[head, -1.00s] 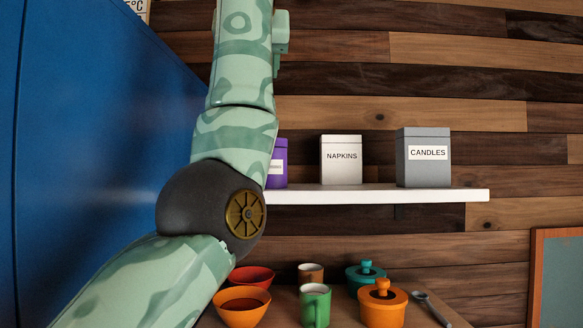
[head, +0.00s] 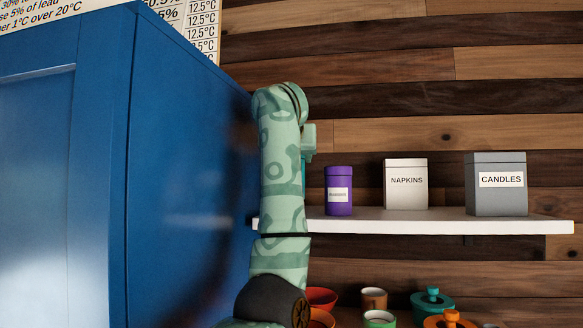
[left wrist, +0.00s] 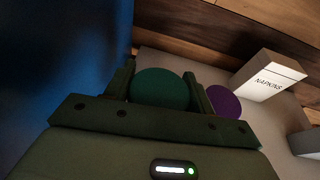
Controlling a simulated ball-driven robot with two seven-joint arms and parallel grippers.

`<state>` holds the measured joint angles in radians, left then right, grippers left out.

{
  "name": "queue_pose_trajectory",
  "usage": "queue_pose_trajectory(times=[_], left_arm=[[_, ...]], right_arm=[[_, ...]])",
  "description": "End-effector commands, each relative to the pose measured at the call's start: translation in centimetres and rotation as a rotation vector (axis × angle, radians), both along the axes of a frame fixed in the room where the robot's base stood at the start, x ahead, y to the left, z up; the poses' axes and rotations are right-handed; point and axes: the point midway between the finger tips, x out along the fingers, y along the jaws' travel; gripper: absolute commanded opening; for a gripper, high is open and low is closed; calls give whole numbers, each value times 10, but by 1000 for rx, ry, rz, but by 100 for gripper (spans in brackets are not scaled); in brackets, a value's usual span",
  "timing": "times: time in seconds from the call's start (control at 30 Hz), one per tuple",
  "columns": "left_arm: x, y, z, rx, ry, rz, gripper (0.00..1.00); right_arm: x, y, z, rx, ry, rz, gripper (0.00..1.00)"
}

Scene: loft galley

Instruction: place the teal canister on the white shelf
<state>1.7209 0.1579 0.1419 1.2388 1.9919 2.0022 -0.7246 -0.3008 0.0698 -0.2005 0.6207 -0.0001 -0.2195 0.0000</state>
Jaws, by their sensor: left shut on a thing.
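The teal canister (left wrist: 160,88) sits between the two fingers of my left gripper (left wrist: 162,84) in the left wrist view, its round dark teal top showing. The gripper is shut on it. In the head view my left arm hides the gripper and nearly all of the canister; only a thin teal sliver (head: 303,172) shows beside the arm. The white shelf (head: 440,226) runs along the wood wall, its left end partly behind my arm. It also shows in the left wrist view (left wrist: 205,72). I cannot tell whether the canister touches it. My right gripper is not in view.
On the shelf stand a purple canister (head: 339,180), a white napkins box (head: 406,187) and a grey candles box (head: 497,194). A tall blue cabinet (head: 185,170) borders the left. Bowls, mugs and an orange pot (head: 449,321) are below.

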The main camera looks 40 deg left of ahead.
Motion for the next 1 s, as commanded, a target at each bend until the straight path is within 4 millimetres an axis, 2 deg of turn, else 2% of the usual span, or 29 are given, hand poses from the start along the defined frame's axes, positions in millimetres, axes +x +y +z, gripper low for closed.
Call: queue_pose_trajectory(times=[0.2,0.6,0.63,0.7,1.0], left_arm=[[1,2,-28,0,1,2,26],[1,1,-36,-1,0,0,26],[1,1,-36,-2,1,0,60],[1,1,-35,-2,1,0,76],[1,2,-33,-2,1,1,76]], right_arm=[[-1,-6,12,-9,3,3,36],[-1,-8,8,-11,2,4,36],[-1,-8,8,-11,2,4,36],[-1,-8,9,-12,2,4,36],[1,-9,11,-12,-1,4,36]])
